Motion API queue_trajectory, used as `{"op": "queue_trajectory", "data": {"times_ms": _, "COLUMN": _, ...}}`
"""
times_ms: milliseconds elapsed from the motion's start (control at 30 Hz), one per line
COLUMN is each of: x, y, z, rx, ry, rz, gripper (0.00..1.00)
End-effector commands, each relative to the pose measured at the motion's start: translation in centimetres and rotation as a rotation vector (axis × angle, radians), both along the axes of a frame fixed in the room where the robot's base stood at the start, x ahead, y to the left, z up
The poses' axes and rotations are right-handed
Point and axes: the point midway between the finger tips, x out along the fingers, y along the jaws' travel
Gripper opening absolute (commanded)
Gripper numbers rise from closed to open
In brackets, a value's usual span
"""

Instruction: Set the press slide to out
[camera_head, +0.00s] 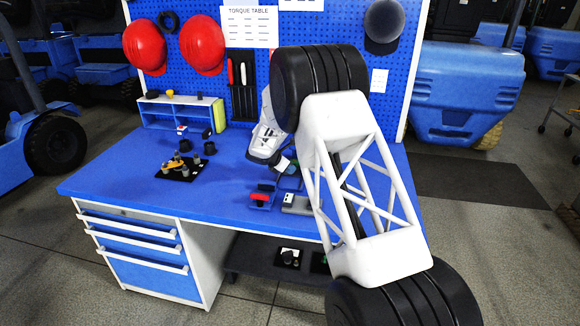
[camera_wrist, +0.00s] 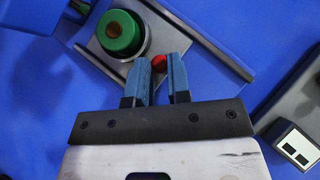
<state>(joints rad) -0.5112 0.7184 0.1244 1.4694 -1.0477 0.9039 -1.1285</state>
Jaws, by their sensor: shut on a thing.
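In the wrist view, a small red knob (camera_wrist: 160,63) shows between the two blue fingertips of my gripper (camera_wrist: 160,72). The gripper is shut on it. Just beyond the knob, a green round piece with a brown centre (camera_wrist: 120,32) sits in a metal ring on a grey plate (camera_wrist: 96,50). I take the plate and knob as the press slide, but its out mark cannot be made out. In the head view my gripper (camera_head: 283,165) is low over the blue bench; my arm hides much of the fixture there.
A dark rail (camera_wrist: 205,45) runs along the plate's right side. A white block with dark windows (camera_wrist: 297,146) stands on a grey base at the right. In the head view, a red-topped fixture (camera_head: 260,197) and a black board with small parts (camera_head: 180,168) sit to the left.

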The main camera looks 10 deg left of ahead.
Motion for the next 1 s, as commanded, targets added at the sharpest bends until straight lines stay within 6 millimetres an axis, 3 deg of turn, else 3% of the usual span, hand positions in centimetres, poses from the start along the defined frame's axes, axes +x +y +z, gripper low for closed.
{"op": "queue_trajectory", "data": {"times_ms": 600, "x": -6.8, "y": 0.0, "z": 0.0, "rx": 0.000, "ry": 0.001, "rz": 0.002, "gripper": 0.00}}
{"op": "queue_trajectory", "data": {"times_ms": 1000, "x": -8.0, "y": -0.2, "z": -0.2, "rx": -0.002, "ry": 0.003, "rz": -0.002, "gripper": 0.00}}
